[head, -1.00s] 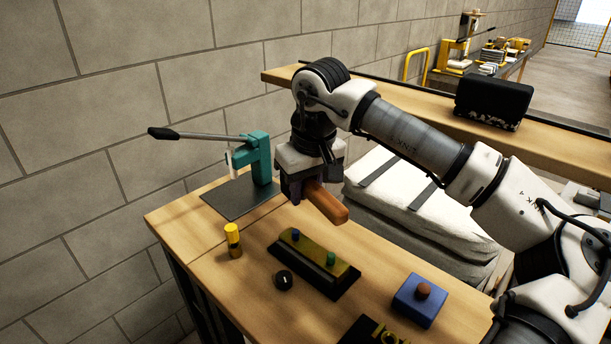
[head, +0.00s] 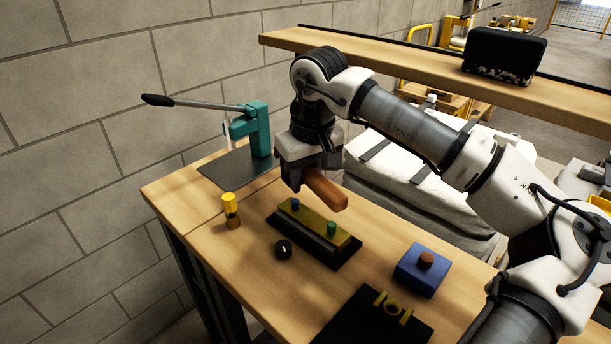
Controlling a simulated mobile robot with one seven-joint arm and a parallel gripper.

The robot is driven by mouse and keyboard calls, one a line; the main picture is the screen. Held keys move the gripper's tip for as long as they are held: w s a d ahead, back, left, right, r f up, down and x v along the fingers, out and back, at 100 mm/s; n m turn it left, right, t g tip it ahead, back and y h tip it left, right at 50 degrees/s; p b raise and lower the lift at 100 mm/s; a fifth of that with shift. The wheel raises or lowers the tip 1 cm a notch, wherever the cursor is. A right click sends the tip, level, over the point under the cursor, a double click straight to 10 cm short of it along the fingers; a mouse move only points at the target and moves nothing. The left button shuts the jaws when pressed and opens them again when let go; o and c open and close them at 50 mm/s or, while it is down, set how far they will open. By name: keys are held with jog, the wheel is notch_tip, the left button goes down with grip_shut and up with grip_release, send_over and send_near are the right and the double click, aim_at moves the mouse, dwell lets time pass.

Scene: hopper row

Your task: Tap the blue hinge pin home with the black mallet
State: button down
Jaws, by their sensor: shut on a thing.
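The blue hinge pin (head: 294,204) stands upright at the left end of a brass-coloured hinge (head: 313,222) in a black block. A green pin (head: 331,228) stands near its right end. My gripper (head: 308,178) is above and just behind the blue pin. It is shut on a thick brown wooden handle (head: 328,190), which points toward the front right above the hinge. This looks like the mallet's handle; a black head cannot be told apart from the dark jaws. The handle appears clear of the pins.
A teal lever press (head: 256,130) stands at the back left on a dark plate. A yellow-topped cylinder (head: 230,205), a black knob (head: 283,249), a blue block (head: 421,272) with a brown peg, and a black plate (head: 370,322) with brass parts surround the hinge.

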dwell(0.4)
notch_tip(320, 180, down, 5)
jog(key=b, duration=0.4)
jog(key=shift+f, duration=0.15)
notch_tip(320, 180, up, 6)
jog(key=p, duration=0.4)
jog(key=shift+f, duration=0.25)
jog(key=shift+f, duration=0.1)
notch_tip(320, 180, down, 6)
jog(key=b, duration=0.5)
notch_tip(320, 180, up, 6)
jog(key=p, duration=0.5)
jog(key=shift+r, duration=0.2)
jog(key=shift+f, duration=0.2)
